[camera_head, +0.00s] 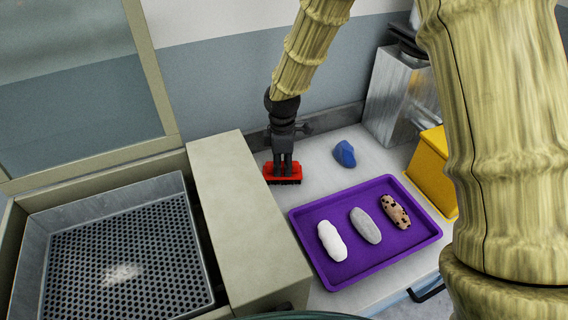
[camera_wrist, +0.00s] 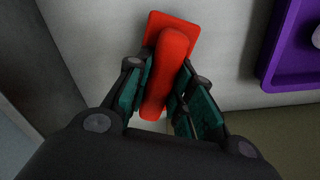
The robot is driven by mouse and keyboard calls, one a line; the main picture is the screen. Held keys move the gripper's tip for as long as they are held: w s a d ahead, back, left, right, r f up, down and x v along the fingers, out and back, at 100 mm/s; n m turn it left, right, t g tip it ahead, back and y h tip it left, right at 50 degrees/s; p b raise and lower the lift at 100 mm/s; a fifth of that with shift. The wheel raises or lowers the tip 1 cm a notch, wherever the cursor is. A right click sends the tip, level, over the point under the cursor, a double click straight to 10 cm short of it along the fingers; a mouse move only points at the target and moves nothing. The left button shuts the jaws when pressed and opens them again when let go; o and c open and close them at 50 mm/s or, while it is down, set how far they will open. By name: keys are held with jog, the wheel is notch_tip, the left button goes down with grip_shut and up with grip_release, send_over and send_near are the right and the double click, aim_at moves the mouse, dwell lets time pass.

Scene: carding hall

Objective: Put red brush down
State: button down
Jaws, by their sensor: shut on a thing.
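The red brush (camera_head: 283,175) is at the back of the white counter, left of the blue lump. Its dark bristle side faces down, at or very near the counter; I cannot tell whether it touches. My gripper (camera_head: 283,162) points down over it and is shut on its handle. In the wrist view the red brush (camera_wrist: 168,70) has its raised handle between the green-padded fingers of my gripper (camera_wrist: 162,95). Its flat red base shows beyond the fingers.
A purple tray (camera_head: 312,262) with white, grey and brown-spotted rolls lies in front right. A blue lump (camera_head: 344,153) sits right of the brush. A metal box (camera_head: 395,95) and yellow bin (camera_head: 432,168) stand further right. A beige housing (camera_head: 245,215) and perforated metal bin (camera_head: 60,270) are left.

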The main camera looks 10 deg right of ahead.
aim_at(283, 162)
jog(key=c, duration=1.3)
grip_release()
jog(key=shift+f, duration=0.1)
jog(key=shift+o, duration=0.2)
notch_tip(283, 162, up, 12)
jog(key=b, duration=0.2)
jog(key=shift+r, duration=0.25)
